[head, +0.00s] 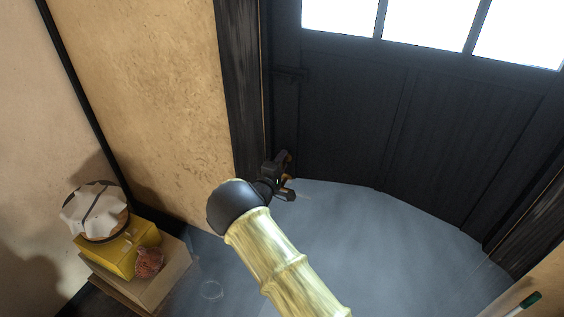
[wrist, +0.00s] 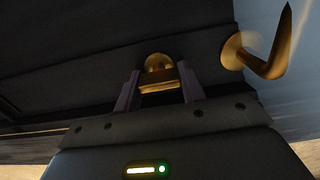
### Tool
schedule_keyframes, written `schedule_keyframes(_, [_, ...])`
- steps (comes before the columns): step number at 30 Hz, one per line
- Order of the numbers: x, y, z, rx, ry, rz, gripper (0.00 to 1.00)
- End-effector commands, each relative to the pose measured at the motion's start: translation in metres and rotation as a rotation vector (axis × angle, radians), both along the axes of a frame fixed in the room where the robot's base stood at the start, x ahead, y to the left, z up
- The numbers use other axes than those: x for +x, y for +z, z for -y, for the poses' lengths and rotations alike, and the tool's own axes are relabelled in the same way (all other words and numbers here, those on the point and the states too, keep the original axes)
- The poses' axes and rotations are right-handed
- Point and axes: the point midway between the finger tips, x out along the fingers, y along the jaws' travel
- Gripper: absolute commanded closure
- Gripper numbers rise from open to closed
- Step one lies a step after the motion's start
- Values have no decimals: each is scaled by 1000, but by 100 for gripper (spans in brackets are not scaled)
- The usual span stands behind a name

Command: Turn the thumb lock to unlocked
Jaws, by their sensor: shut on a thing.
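The brass thumb lock (wrist: 158,63) shows in the middle of the wrist view, on the dark door (head: 350,125). My gripper (head: 287,178) is at the door's left edge, low in the head view. In the wrist view my gripper's fingers (wrist: 161,88) stand on either side of the thumb lock's turn piece and are shut on it. The turn piece appears to lie crosswise between the fingers. The thumb lock is hidden or too small to make out in the head view.
A brass lever handle (wrist: 262,55) sticks out close to the right of my gripper. A yellow box (head: 120,250) and a cloth-covered round thing (head: 96,212) stand on a stack at the lower left. The grey-blue floor (head: 390,245) before the door is clear.

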Motion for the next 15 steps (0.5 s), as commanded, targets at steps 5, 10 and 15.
schedule_keyframes(5, [1, 2, 1, -3, -1, 4, 48])
schedule_keyframes(10, [0, 1, 0, -2, 0, 2, 38])
schedule_keyframes(15, [0, 1, 0, -1, 0, 2, 38])
